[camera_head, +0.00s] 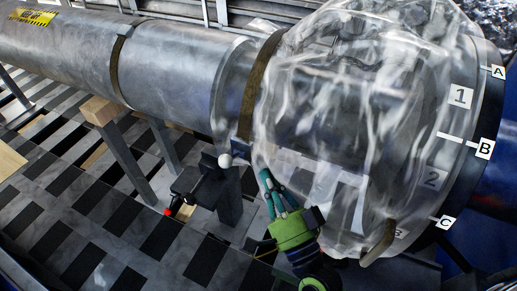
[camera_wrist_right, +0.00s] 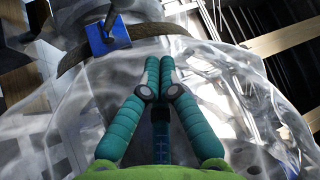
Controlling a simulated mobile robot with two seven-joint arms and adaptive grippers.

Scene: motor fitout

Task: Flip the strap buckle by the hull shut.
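The strap by the hull (camera_head: 261,80) is a brown band around the left end of the plastic-wrapped motor. Its blue buckle (camera_head: 242,152) is low on the near side, small in the head view. In the wrist view the blue buckle (camera_wrist_right: 108,38) is at upper left with a dark lever standing out from it; I cannot tell its exact angle. My right gripper (camera_head: 266,175) has teal fingers and a green body. It is just right of and below the buckle, apart from it. In the wrist view its fingertips (camera_wrist_right: 159,62) are together with nothing visible between them. My left gripper is not in view.
The grey hull (camera_head: 175,70) extends left on posts with wooden blocks (camera_head: 99,110). Clear crinkled plastic (camera_head: 330,120) covers the motor behind my right gripper. A black fixture (camera_head: 200,182) with a white ball and red tip stands left of it. Another strap (camera_head: 378,243) is at lower right.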

